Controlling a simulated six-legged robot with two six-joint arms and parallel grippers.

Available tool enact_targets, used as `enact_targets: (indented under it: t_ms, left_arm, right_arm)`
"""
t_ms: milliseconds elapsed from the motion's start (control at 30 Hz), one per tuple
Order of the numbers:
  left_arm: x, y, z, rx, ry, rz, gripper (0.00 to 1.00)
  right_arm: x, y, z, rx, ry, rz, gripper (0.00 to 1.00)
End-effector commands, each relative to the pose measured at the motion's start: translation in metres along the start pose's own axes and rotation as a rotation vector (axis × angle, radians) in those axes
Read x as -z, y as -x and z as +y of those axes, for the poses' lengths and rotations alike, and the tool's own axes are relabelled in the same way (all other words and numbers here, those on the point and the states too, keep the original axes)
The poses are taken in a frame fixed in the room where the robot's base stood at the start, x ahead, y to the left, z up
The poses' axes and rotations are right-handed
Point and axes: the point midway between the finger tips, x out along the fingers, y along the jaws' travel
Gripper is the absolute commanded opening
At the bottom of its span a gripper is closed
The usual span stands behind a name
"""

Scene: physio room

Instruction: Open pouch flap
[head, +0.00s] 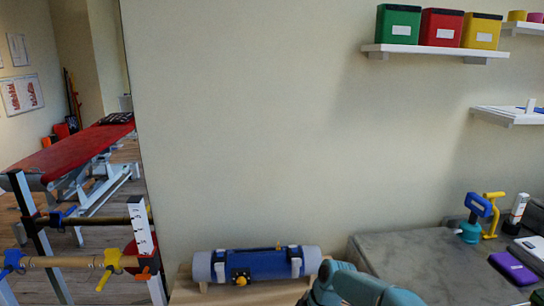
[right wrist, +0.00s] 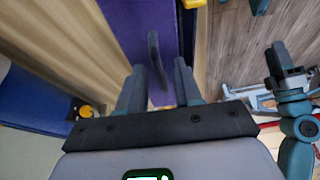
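A blue roll-shaped pouch (head: 262,264) with grey ends, pale straps and a yellow knob (head: 240,280) lies on a wooden top. My right arm reaches in beside its right end; its fingertips are not clear there. In the right wrist view my right gripper (right wrist: 158,88) has its fingers apart, with an upright dark grey tab (right wrist: 156,52) showing between them. I cannot tell whether they touch it. A purple-blue surface (right wrist: 135,25) lies beyond; I cannot tell whether it is the flap. What seems to be my left gripper (right wrist: 287,66) shows at the right; its opening is unclear.
A grey counter (head: 415,262) on the right holds a blue-and-teal tool (head: 472,228), a yellow tool (head: 491,213) and a purple item (head: 513,268). A rack with wooden bars (head: 75,262) stands left. Shelves (head: 432,50) hang on the wall. A red treatment bed (head: 70,155) stands farther back.

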Motion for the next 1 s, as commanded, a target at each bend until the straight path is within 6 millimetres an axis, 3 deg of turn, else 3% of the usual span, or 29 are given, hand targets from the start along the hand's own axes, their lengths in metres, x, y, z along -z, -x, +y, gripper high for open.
enact_targets:
  t_ms: [167,300,1000]
  left_arm:
    - [0.000,0.000,0.000,0.000,0.000,0.000,0.36]
    - [0.000,0.000,0.000,0.000,0.000,0.000,0.36]
    - [0.000,0.011,0.004,0.000,0.000,0.000,0.36]
  right_arm:
    - [0.000,0.000,0.000,0.000,0.000,0.000,0.34]
    - [0.000,0.000,0.000,0.000,0.000,0.000,0.03]
    - [0.004,0.010,0.013,0.000,0.000,0.000,0.03]
